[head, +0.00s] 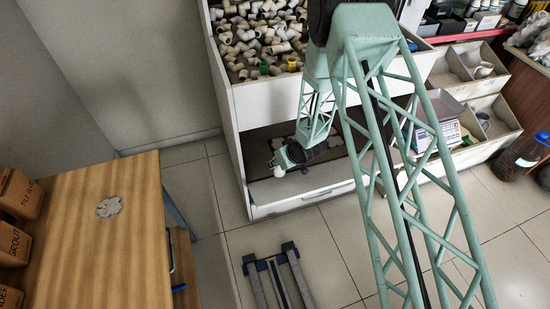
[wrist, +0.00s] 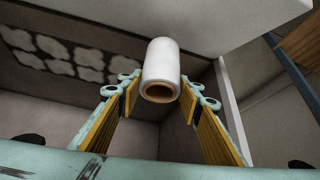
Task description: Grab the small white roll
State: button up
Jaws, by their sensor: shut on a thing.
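The small white roll (wrist: 161,62) is in the middle of the wrist view, its brown core end facing the camera. My gripper (wrist: 160,92) has its two yellow-padded fingers on either side of the roll and is shut on it. In the head view my gripper (head: 281,168) is low at the shelf unit's lower opening, by its front left. The roll shows there as a small white spot (head: 279,172) at the fingertips. The contact between pads and roll is too small to see in the head view.
The shelf unit (head: 268,103) has a top bin full of pipe fittings (head: 255,35) and a lower drawer front (head: 310,198). A wooden table (head: 95,240) with boxes (head: 20,195) stands at left. A folded stand (head: 277,275) lies on the floor.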

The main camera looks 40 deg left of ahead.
jog(key=shift+s+d+r, duration=0.3)
jog(key=shift+d+r, duration=0.1)
jog(key=shift+d, duration=0.3)
